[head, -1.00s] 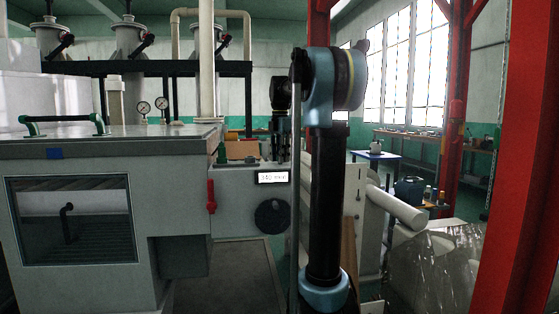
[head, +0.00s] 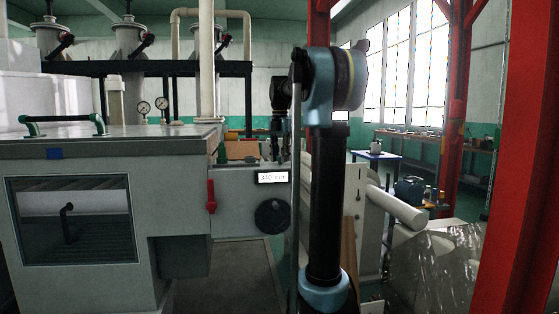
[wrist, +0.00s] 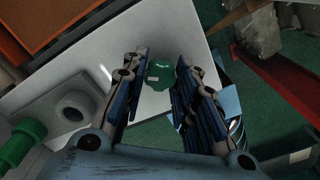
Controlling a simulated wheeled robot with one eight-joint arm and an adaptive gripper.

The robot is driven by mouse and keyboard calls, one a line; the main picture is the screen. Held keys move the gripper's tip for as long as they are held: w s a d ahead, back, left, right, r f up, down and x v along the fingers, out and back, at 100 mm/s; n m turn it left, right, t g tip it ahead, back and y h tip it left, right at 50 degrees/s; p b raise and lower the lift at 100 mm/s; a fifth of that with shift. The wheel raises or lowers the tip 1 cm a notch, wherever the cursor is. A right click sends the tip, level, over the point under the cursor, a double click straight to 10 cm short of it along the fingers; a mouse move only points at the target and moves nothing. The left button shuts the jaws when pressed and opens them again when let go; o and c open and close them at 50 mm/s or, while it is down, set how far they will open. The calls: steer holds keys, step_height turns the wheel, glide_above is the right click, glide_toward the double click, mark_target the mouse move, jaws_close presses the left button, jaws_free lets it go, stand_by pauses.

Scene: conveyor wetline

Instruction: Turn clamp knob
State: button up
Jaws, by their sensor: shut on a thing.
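A green lobed clamp knob (wrist: 160,73) sits by the edge of a pale plate in the wrist view. My gripper (wrist: 162,68) has its two blue-and-black fingers on either side of the knob and is shut on it. In the head view my gripper (head: 279,150) points down at the right end of the grey machine, partly behind my arm. The clamp knob cannot be made out there.
A green fitting (wrist: 22,142) stands at the left of the wrist view, and it shows near an orange box (head: 241,150) in the head view. A display (head: 272,177), a black handwheel (head: 272,216) and a red lever (head: 211,196) are on the machine's front.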

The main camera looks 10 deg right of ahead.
steer(key=shift+n, duration=1.6)
steer(key=shift+n, duration=1.7)
steer(key=o, duration=0.7)
steer(key=shift+r, duration=3)
